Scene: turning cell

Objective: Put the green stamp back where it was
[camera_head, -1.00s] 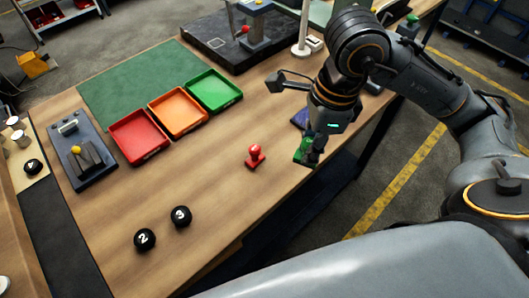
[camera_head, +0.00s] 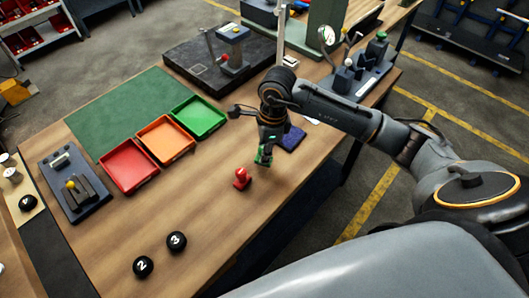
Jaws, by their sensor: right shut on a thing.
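My right gripper (camera_head: 268,143) points down over the right part of the wooden table. It is shut on the green stamp (camera_head: 263,156), which is small and partly hidden by the fingers. I cannot tell whether the stamp touches the table. A red stamp (camera_head: 242,178) stands upright on the table just in front and to the left of the gripper. A dark blue pad (camera_head: 292,138) lies just right of the gripper, partly hidden by it. My left gripper is out of view.
Red (camera_head: 130,166), orange (camera_head: 165,141) and green (camera_head: 198,117) trays stand to the left beside a green mat (camera_head: 115,115). Black balls 2 (camera_head: 143,267) and 3 (camera_head: 175,241) lie at the front. A dark fixture plate (camera_head: 190,62) is behind. The table's middle is clear.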

